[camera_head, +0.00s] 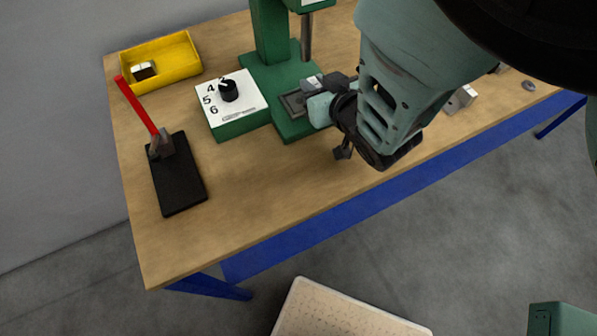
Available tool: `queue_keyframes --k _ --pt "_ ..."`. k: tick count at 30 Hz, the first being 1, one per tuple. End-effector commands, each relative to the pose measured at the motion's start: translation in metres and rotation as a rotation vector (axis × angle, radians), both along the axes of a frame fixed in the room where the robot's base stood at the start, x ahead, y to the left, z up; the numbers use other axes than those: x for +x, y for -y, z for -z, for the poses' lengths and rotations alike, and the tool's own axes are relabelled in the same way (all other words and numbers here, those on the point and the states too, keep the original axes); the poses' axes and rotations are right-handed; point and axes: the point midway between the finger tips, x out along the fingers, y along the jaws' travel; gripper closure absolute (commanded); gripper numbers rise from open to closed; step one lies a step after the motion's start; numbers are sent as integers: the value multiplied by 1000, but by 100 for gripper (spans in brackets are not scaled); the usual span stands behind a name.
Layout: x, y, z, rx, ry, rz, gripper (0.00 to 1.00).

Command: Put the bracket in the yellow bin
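The yellow bin (178,72) stands at the back left of the wooden table. A small silver metal piece with a dark middle (144,70) lies inside it. My gripper (322,92) is over the base of the green press, partly hidden by my own arm. A small grey metal piece (313,81) shows at its far end; I cannot tell if it is held or part of the gripper. A silver block-like part (460,98) sits on the table right of my arm. I cannot tell which metal piece is the bracket.
The green press (271,40) with its vertical spindle and white dial panel (231,104) stands between my gripper and the bin. The table's front middle (250,190) is clear.

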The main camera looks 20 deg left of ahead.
Motion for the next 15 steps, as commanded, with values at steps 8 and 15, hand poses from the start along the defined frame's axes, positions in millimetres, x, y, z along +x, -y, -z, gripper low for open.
queue_keyframes --k 8,15 --pt "-3 1 7 -16 -1 -7 62" --pt "-4 2 3 -18 1 -7 62"
